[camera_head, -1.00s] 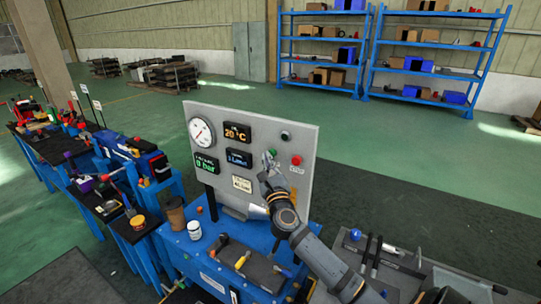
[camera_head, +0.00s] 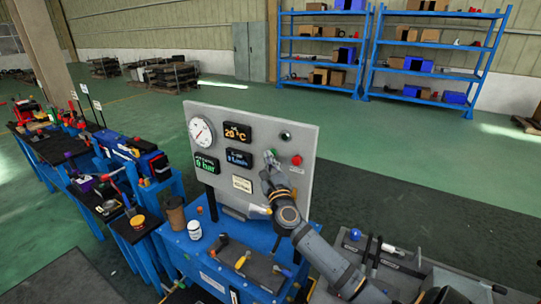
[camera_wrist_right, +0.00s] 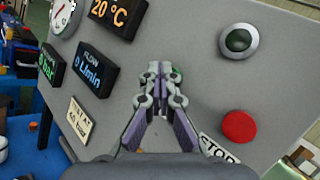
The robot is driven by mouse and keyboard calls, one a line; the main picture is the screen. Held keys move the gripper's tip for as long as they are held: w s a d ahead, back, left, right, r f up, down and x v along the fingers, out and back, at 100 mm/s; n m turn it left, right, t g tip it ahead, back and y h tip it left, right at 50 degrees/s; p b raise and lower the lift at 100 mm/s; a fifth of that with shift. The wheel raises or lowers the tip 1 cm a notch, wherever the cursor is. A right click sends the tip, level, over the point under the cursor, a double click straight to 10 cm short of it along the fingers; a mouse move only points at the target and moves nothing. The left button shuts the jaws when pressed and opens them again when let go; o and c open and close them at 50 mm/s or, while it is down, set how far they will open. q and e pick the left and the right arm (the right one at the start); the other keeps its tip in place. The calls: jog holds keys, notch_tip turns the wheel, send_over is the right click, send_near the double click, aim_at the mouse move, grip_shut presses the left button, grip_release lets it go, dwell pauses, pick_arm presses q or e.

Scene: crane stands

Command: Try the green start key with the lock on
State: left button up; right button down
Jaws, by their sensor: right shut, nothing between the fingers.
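The grey panel (camera_head: 262,125) stands upright on the blue bench. My right gripper (camera_head: 270,157) is in front of its right half. In the right wrist view its fingers (camera_wrist_right: 160,73) are shut, empty and pointed at the panel. A sliver of the green start key (camera_wrist_right: 177,74) shows just behind the fingertips; the rest is hidden. I cannot tell whether they touch. A red stop button (camera_wrist_right: 238,127) is to the lower right, and a dark green, unlit-looking round lamp (camera_wrist_right: 238,40) is above it. No lock can be made out. My left gripper is not in view.
The panel bears a dial gauge (camera_head: 201,131), a 20 °C display (camera_head: 237,132), a bar display (camera_head: 206,165), a flow display (camera_head: 239,158) and a paper label (camera_head: 242,184). A white jar (camera_head: 194,230) and a brown cup (camera_head: 175,212) stand on the bench.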

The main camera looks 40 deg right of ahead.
jog(key=shift+s+a+p, duration=0.3)
jog(key=shift+s+a, duration=0.05)
jog(key=shift+a, duration=0.5)
jog(key=a, duration=0.1)
jog(key=s+a, duration=0.1)
jog(key=a, duration=0.1)
jog(key=s+a+p, duration=0.1)
jog(key=shift+a, duration=0.3)
jog(key=shift+f, duration=0.15)
dwell(0.6)
